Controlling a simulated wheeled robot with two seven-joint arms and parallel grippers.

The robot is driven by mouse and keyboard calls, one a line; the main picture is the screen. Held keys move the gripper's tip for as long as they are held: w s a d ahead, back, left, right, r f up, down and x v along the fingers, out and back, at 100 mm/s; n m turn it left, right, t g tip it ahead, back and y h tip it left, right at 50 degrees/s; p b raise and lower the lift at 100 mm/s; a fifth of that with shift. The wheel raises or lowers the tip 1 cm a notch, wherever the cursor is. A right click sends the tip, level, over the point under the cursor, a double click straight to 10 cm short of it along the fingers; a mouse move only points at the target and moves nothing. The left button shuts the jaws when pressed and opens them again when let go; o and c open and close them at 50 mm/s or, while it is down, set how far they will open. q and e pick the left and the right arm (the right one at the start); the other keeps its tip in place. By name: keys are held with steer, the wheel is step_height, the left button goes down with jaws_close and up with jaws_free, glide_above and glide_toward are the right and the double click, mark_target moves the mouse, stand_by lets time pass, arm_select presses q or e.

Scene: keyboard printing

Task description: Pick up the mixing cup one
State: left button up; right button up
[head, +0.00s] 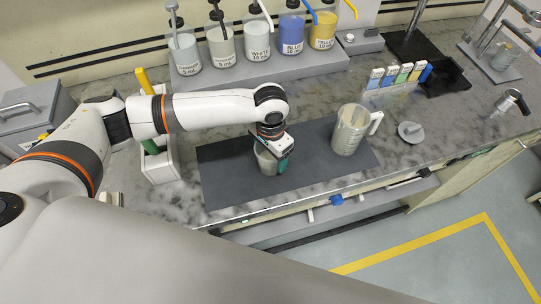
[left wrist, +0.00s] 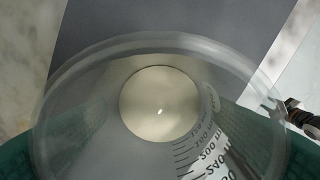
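A clear graduated cup (head: 266,161), apparently the mixing cup, stands upright on the dark mat (head: 225,180). The left wrist view looks straight down into the cup (left wrist: 160,105); its pale round bottom and black scale marks show, and it looks empty. My left gripper (head: 273,155) is lowered over the cup, with its green fingers on opposite sides of the wall. The fingers show through the clear wall in the left wrist view, and I cannot tell whether they press on it. My right gripper is not in view.
A larger clear jug with a handle (head: 351,130) stands on the mat to the right. Several colour and cement containers (head: 257,42) line the back shelf. A rack of coloured bottles (head: 394,78) and a small round lid-like piece (head: 411,132) are right. A white holder (head: 160,165) stands left.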

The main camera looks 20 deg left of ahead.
arm_select(q)
steer(key=c, duration=0.5)
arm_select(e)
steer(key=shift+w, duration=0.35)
arm_select(q)
step_height(320, 180, up, 10)
steer(key=b, duration=0.2)
steer(key=s+a+n+b, duration=0.1)
steer(key=s+a+n, duration=0.4)
steer(key=s, duration=0.3)
steer(key=shift+a+n+b, duration=0.4)
steer(key=shift+n, duration=0.1)
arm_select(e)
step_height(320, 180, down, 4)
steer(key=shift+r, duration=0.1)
arm_select(q)
steer(key=shift+w, duration=0.1)
